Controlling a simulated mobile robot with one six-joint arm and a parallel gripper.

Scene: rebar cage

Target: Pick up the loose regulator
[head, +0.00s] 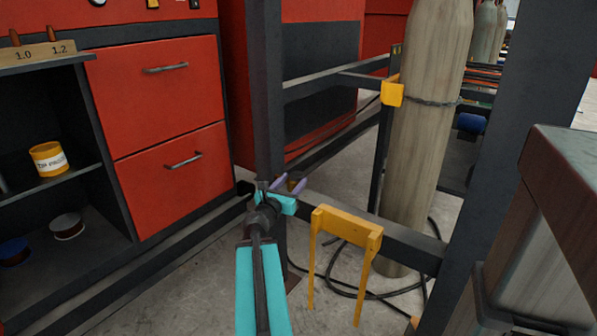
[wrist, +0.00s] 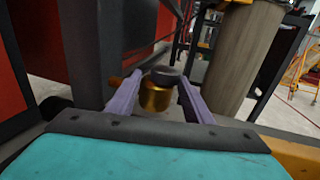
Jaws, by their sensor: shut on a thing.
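The loose regulator (wrist: 155,97) is a small brass body with a dark round cap and a short brass stub on its left. In the wrist view it sits between the two purple fingers of my gripper (wrist: 158,92), which is shut on it. In the head view my gripper (head: 289,187) is low beside the dark upright post, near the low crossbar. Only a small brown part of the regulator (head: 294,178) shows there between the fingers. I cannot tell whether it still touches anything beneath it.
A red drawer cabinet (head: 165,110) and a shelf with a yellow tin (head: 48,159) are left.

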